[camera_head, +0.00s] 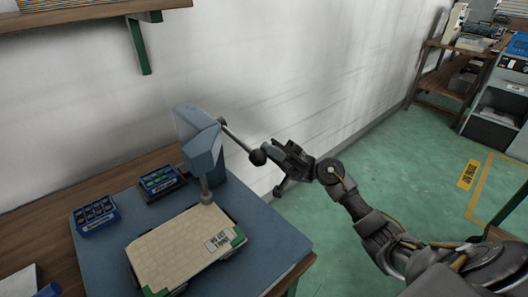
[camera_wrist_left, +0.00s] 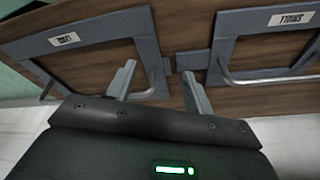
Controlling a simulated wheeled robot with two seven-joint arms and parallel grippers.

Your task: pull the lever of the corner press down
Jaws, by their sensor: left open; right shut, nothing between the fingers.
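The corner press (camera_head: 200,148) is blue-grey and stands at the back of the blue work mat. Its lever (camera_head: 236,139) slopes down to the right and ends in a dark ball knob (camera_head: 257,157). Its ram comes down at the far corner of a cream tray panel (camera_head: 178,250); I cannot tell whether they touch. My right gripper (camera_head: 273,154) is shut and empty, right beside the knob; contact is unclear. My left gripper (camera_wrist_left: 158,88) is open and empty in the left wrist view, before wooden fronts, and not visible in the head view.
Two blue bins (camera_head: 96,215) and (camera_head: 162,183) of small parts stand left of the press. A shelf (camera_head: 80,14) hangs above. The wooden fronts (camera_wrist_left: 185,35) carry grey frames and bar handles. Green floor right of the table is open.

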